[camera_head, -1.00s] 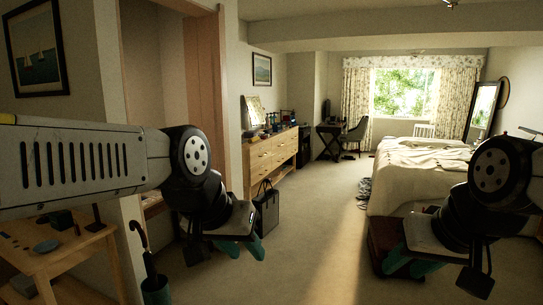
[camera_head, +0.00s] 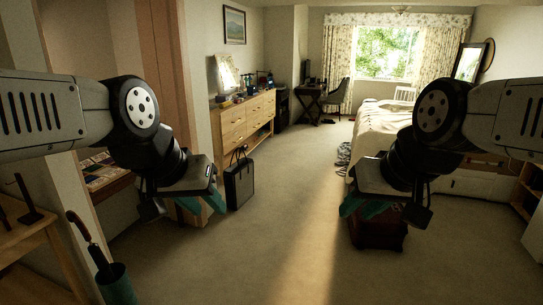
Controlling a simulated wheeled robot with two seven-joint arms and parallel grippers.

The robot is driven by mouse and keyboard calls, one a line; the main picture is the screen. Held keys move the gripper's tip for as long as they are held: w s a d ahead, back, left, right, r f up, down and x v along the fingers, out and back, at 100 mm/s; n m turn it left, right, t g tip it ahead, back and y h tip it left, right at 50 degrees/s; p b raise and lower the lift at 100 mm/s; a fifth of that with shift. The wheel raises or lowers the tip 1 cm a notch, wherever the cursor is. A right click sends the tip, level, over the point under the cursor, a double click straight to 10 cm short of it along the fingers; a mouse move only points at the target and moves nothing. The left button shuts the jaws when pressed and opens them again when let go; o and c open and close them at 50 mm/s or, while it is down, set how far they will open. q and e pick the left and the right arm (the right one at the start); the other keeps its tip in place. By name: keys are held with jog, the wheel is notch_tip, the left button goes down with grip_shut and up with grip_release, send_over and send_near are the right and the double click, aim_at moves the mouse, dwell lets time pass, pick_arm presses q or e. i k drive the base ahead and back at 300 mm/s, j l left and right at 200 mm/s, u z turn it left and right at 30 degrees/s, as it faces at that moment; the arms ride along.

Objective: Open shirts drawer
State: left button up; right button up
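A light wooden dresser (camera_head: 246,122) with several drawers stands along the left wall in the head view. Its drawers look shut, and no label shows which one holds shirts. My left gripper (camera_head: 202,205) hangs in the left foreground, well short of the dresser. Its teal fingers look spread and empty. My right gripper (camera_head: 368,208) hangs in the right foreground, in front of a dark red suitcase (camera_head: 378,234) on the floor. Its teal fingers also look spread and empty, partly hidden by its body.
A black bag (camera_head: 239,184) stands on the floor before the dresser. A bed (camera_head: 385,130) is at the right. A wooden table (camera_head: 30,240) and an umbrella stand (camera_head: 117,286) are at the near left. The carpet (camera_head: 290,215) between is clear.

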aim_at(232, 120)
jog(key=i+j, duration=0.15)
jog(key=i, duration=1.8)
jog(key=i+j, duration=0.15)
jog(key=i, duration=1.8)
jog(key=i+l+u, duration=0.1)
jog(key=i+u, duration=0.3)
jog(key=i, duration=0.2)
jog(key=i+l+u, duration=0.4)
jog(key=i, duration=0.15)
jog(key=i+l+u, duration=0.35)
jog(key=i, duration=0.2)
jog(key=i+l+u, duration=0.5)
jog(key=l+u, duration=0.2)
